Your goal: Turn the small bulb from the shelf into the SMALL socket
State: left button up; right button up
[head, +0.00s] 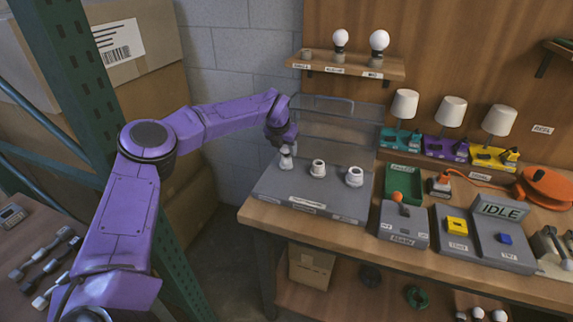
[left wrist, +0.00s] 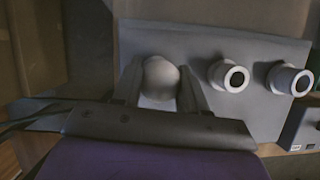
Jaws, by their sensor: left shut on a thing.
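My left gripper (head: 284,141) is over the left end of the grey socket box, at the leftmost socket (head: 286,162). In the left wrist view its two fingers (left wrist: 160,88) are shut on a small round white bulb (left wrist: 160,76). The bulb hides the socket below it in that view, so how deep it sits cannot be told. Two empty white sockets stand to the right on the box: the middle socket (head: 318,169) and the right socket (head: 354,177). They also show in the left wrist view. My right gripper is not in view.
The wall shelf (head: 350,66) holds two larger bulbs and an empty holder at its left end. A clear raised cover (head: 335,120) stands behind the sockets. Switch boxes, an IDLE sign (head: 500,209) and three lamps are to the right. A green metal upright (head: 90,100) stands left.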

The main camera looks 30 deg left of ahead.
pick_arm(q)
jog(key=shift+s+f, duration=0.1)
jog(key=shift+f, duration=0.15)
dwell(0.6)
jog(key=shift+d, duration=0.1)
jog(key=shift+m+h+p, duration=0.3)
jog(key=shift+m+p, duration=0.2)
jog(key=shift+m, duration=0.2)
jog(key=m+h+p, duration=0.1)
jog(key=m, duration=0.2)
jog(key=shift+p, duration=0.35)
jog(key=shift+f+m+g+h, duration=0.15)
jog(key=shift+m+g+h, duration=0.15)
jog(key=shift+m+h, duration=0.55)
jog(key=shift+m+y, duration=0.25)
jog(key=shift+m, duration=0.1)
jog(key=shift+f, duration=0.1)
jog(key=shift+m, duration=0.7)
jog(key=shift+m+g+h, duration=0.3)
jog(key=shift+m+h, duration=0.2)
jog(key=shift+m, duration=0.3)
